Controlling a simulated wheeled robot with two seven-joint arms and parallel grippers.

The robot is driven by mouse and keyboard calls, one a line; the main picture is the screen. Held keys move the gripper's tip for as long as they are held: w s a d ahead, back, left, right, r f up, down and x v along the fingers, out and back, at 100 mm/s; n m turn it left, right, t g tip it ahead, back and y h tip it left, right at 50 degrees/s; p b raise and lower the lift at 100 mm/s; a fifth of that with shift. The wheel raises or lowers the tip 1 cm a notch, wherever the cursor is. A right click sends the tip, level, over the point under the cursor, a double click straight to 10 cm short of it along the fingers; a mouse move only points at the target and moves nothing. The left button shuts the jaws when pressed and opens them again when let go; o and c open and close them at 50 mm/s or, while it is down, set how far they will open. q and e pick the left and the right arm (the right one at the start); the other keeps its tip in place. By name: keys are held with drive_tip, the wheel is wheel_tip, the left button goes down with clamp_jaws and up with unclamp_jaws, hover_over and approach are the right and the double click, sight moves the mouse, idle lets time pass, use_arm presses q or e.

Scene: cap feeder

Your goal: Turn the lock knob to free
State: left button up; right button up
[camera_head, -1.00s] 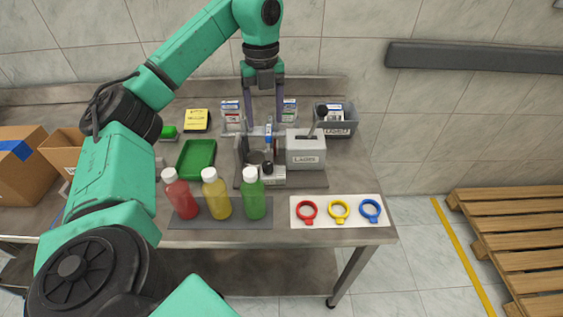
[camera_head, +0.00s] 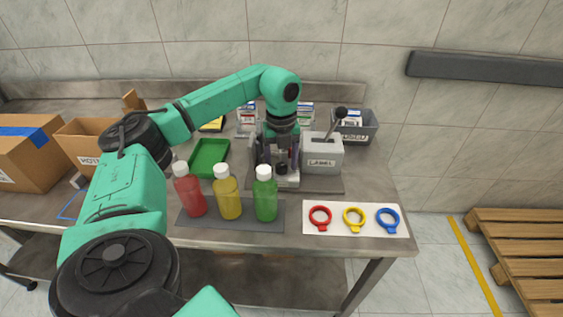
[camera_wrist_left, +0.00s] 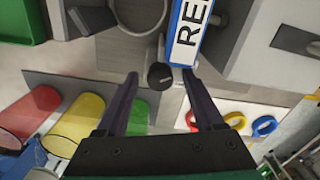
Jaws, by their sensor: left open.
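The black lock knob (camera_head: 282,168) sits on the front of the small grey fixture, left of the grey label box. In the left wrist view the knob (camera_wrist_left: 160,76) shows end-on, between the fingertips in the picture. My left gripper (camera_head: 279,160) points down at the fixture, and its two dark fingers (camera_wrist_left: 160,80) are apart on either side of the knob. I cannot tell whether either finger touches it. A blue-edged sign starting "RE" (camera_wrist_left: 189,32) is close above the knob in the wrist view. My right gripper is not in view.
The grey label box (camera_head: 322,153) with a black-balled lever stands just right. Red, yellow and green bottles (camera_head: 227,198) stand in front on a dark mat. Colored rings (camera_head: 353,218) lie on a white board at front right. A green tray (camera_head: 209,157) is left.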

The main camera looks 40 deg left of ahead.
use_arm(q)
clamp_jaws()
drive_tip(key=shift+m, duration=0.4)
drive_tip(key=shift+r+m+p, duration=0.1)
drive_tip(key=shift+m+p, duration=0.55)
drive_tip(key=shift+m, duration=0.25)
drive_tip(key=m+p, duration=0.1)
drive_tip(key=m, duration=0.2)
drive_tip(key=shift+m, duration=0.3)
drive_tip(key=m+p, duration=0.1)
drive_tip(key=m, duration=0.4)
drive_tip(key=shift+w+m, duration=0.1)
drive_tip(key=shift+m, duration=0.2)
unclamp_jaws()
